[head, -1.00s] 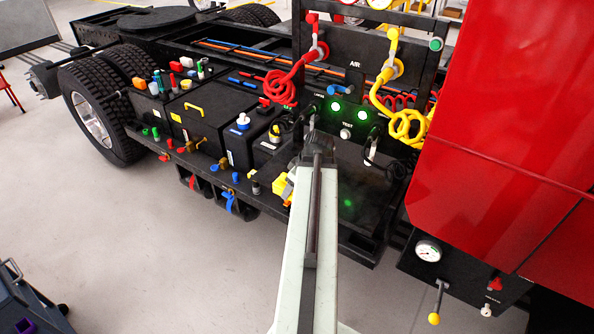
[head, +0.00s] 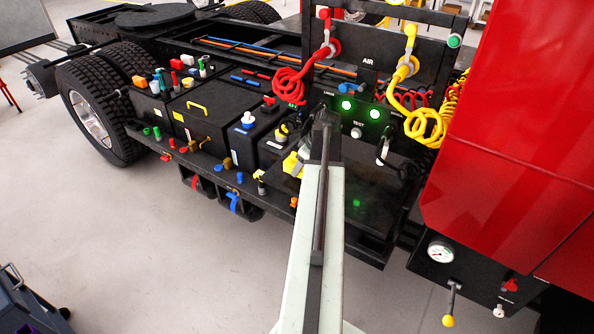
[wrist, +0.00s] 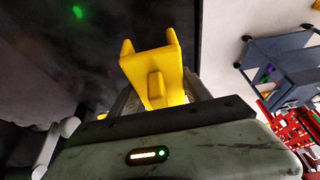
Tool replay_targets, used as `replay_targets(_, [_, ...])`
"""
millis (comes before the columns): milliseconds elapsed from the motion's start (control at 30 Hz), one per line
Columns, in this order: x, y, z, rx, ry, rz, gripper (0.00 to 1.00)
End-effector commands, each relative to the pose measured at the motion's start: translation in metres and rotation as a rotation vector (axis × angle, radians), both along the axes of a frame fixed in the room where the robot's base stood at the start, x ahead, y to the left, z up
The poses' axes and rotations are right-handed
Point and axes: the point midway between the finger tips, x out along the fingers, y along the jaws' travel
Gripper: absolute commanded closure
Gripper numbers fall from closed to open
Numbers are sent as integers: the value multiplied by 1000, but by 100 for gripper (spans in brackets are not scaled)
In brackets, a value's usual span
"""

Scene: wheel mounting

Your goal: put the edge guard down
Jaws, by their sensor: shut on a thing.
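The edge guard is a yellow, channel-shaped piece (wrist: 160,75) in the middle of the wrist view. My gripper (wrist: 163,92) is shut on it, with the fingers partly hidden behind it. In the head view a yellow part of the guard (head: 292,165) shows just left of the end of my arm, over the black deck beside the truck's frame. My arm hides the rest of the guard and the fingers there. I cannot tell whether the guard touches the deck.
The black deck plate (head: 345,225) right of my arm looks bare. Left stand black boxes (head: 205,115) with several small coloured fittings. Behind hang red (head: 290,85) and yellow (head: 425,120) coiled hoses. A red cab panel (head: 525,150) bounds the right. A blue-grey cart (wrist: 285,60) shows in the wrist view.

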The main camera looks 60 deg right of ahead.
Motion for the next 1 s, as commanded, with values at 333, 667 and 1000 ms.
replay_targets(333, [-2, -13, -41, 0, 0, -8, 92])
replay_targets(667, [-2, -13, -39, 0, 0, -8, 92])
replay_targets(1000, [-4, -15, -39, 1, 0, -12, 22])
